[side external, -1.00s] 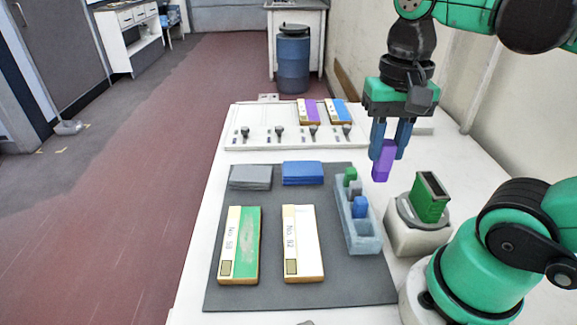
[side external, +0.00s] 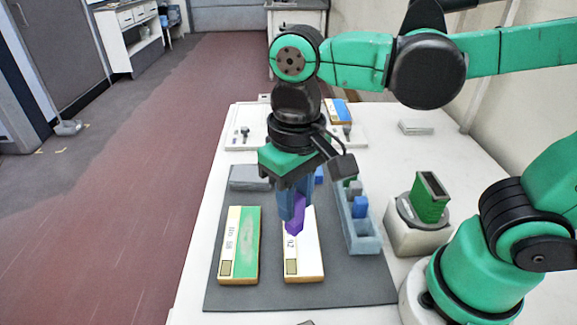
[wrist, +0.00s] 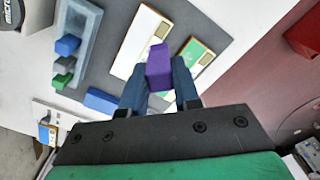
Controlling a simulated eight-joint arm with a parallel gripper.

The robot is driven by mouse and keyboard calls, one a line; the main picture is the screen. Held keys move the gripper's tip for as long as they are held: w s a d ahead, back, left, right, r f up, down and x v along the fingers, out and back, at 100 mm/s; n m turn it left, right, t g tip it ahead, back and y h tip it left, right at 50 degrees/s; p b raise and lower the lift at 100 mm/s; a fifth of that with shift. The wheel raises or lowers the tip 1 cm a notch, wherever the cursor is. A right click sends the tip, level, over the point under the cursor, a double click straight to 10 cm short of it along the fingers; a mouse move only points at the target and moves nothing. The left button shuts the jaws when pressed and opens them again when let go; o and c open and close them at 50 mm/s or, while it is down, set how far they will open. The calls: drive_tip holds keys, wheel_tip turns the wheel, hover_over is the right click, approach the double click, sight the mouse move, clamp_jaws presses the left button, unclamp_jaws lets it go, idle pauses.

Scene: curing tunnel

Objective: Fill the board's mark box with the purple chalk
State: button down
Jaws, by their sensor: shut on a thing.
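My gripper (side external: 292,203) is shut on the purple chalk (side external: 296,222), which sticks out below the fingers, tilted in the side view. It also shows between the fingers in the wrist view (wrist: 158,66). Chalk and fingers are over the upper part of a white-faced board numbered 92 (side external: 307,262) and hide part of its number. Whether the chalk touches the board I cannot tell. That board's small olive mark box (side external: 290,266) is at its lower left, nearer the camera than the chalk. A green-faced board (side external: 242,250) lies to the left with a similar box (side external: 226,268).
A pale blue chalk tray (side external: 366,245) with green, grey and blue chalks stands at right. Beyond it is a green block on a white stand (side external: 428,235). Grey (side external: 250,177) and blue pads lie at the mat's back. A rack with small knobs is behind, partly hidden by my arm.

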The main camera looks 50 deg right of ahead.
sight(291, 229)
drive_tip(key=shift+s+a+f, duration=0.1)
drive_tip(key=shift+a+f, duration=0.3)
drive_tip(key=shift+f, duration=3.65)
drive_tip(key=shift+w+d+f, duration=0.1)
drive_tip(key=shift+w+d, duration=0.4)
drive_tip(key=shift+d, duration=0.05)
drive_tip(key=shift+s+a+r, duration=0.3)
drive_tip(key=shift+s+a, duration=0.2)
drive_tip(key=shift+s, duration=0.05)
drive_tip(key=shift+w+d+r, duration=0.25)
drive_tip(key=shift+w+d, duration=0.25)
drive_tip(key=shift+d, duration=0.05)
drive_tip(key=shift+s+a+r, duration=0.1)
drive_tip(key=shift+s+a, duration=0.35)
drive_tip(key=shift+s, duration=0.05)
drive_tip(key=shift+w+d, duration=0.4)
drive_tip(key=shift+w, duration=0.05)
drive_tip(key=shift+r, duration=0.25)
drive_tip(key=shift+w+f, duration=0.1)
drive_tip(key=shift+r, duration=3.1)
